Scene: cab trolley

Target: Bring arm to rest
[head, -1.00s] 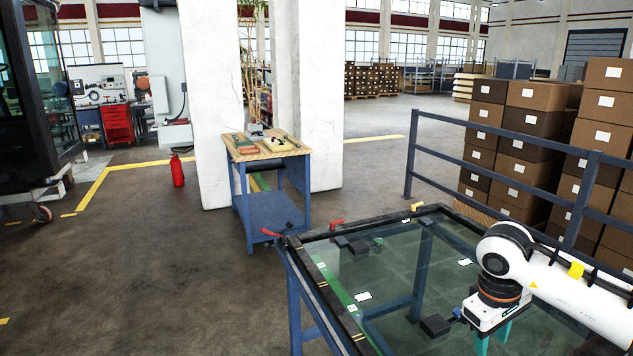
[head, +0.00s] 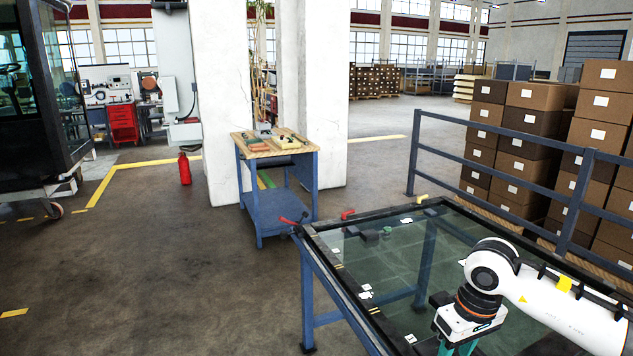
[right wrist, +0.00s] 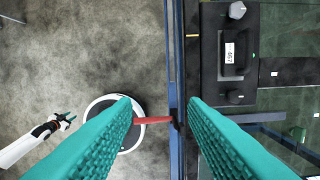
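My right arm (head: 560,305) reaches in from the right over the glass-topped table frame (head: 330,262). In the head view its teal fingers are cut off by the bottom edge. In the right wrist view my right gripper (right wrist: 160,104) has its two teal fingers well apart with nothing held. The table edge and a red clamp handle (right wrist: 153,120) show between and beyond the fingers. My left gripper (right wrist: 66,120) is small at the left of that view, over the floor, with its fingers apart and empty. My left arm is out of the head view.
A blue trolley (head: 278,205) with a wooden top stands beyond the table. A blue railing (head: 480,160) and stacked cartons (head: 600,120) are at the right. A dark block (right wrist: 233,55) lies by the table edge. Floor to the left is open, with a cab (head: 40,110) further off.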

